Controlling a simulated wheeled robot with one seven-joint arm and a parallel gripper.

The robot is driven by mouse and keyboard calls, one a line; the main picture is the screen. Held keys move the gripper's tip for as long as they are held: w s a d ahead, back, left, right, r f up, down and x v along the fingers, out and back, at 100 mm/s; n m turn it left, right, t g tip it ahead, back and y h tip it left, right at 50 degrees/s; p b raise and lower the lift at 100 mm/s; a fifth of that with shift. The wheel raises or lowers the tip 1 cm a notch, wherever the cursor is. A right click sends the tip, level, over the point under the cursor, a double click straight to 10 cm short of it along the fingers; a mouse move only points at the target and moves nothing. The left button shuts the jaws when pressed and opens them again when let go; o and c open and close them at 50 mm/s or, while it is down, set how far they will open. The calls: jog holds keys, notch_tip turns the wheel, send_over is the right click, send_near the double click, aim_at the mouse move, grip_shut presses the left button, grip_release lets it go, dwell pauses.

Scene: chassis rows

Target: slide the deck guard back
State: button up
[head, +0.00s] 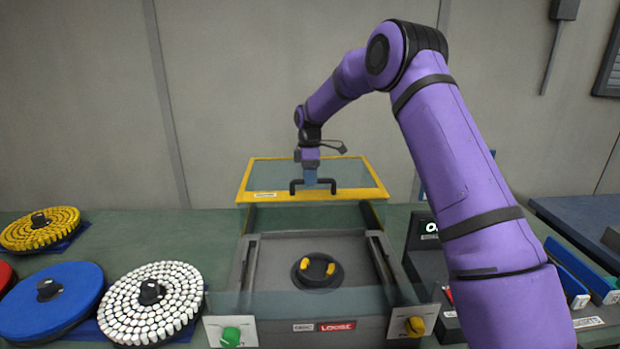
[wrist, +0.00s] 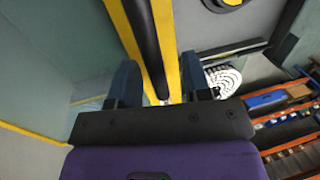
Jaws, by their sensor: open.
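The deck guard is a clear panel in a yellow frame (head: 352,194), above the rear part of a grey machine deck (head: 300,248). A black bar handle (head: 293,187) stands on its front edge. My gripper (head: 311,178) is at the handle, pointing down. In the wrist view the handle (wrist: 148,45) and a yellow frame bar (wrist: 165,30) run between the two blue fingers of my gripper (wrist: 157,65). The fingers are open, with gaps beside the bar. The head view does not show the finger gap clearly.
The deck carries a round black chuck (head: 318,272) with yellow jaws. A green knob (head: 231,337), a yellow knob (head: 414,326) and a "LOOSE" label (head: 336,326) are on its front. White (head: 170,300), blue (head: 45,310) and yellow (head: 30,235) discs lie left. Blue-edged racks stand right.

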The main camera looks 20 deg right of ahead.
notch_tip(320, 180, up, 10)
jog(key=w, duration=0.2)
jog(key=shift+d+r, duration=0.25)
jog(key=shift+d, duration=0.1)
jog(key=s+a+r+m+t+h, duration=0.1)
jog(key=s+r+m+t, duration=0.15)
jog(key=s+r, duration=0.75)
jog(key=s+a+r+m+t, duration=0.15)
jog(key=s+r+m, duration=0.35)
jog(key=s, duration=0.9)
jog(key=s+f+m+t, duration=0.1)
jog(key=s+f+m, duration=0.1)
jog(key=s, duration=1.1)
jog(key=s+f+m+t, duration=0.2)
jog(key=s+m, duration=0.3)
jog(key=s, duration=0.8)
jog(key=shift+s+d+f, duration=0.3)
jog(key=shift+s+f, duration=0.1)
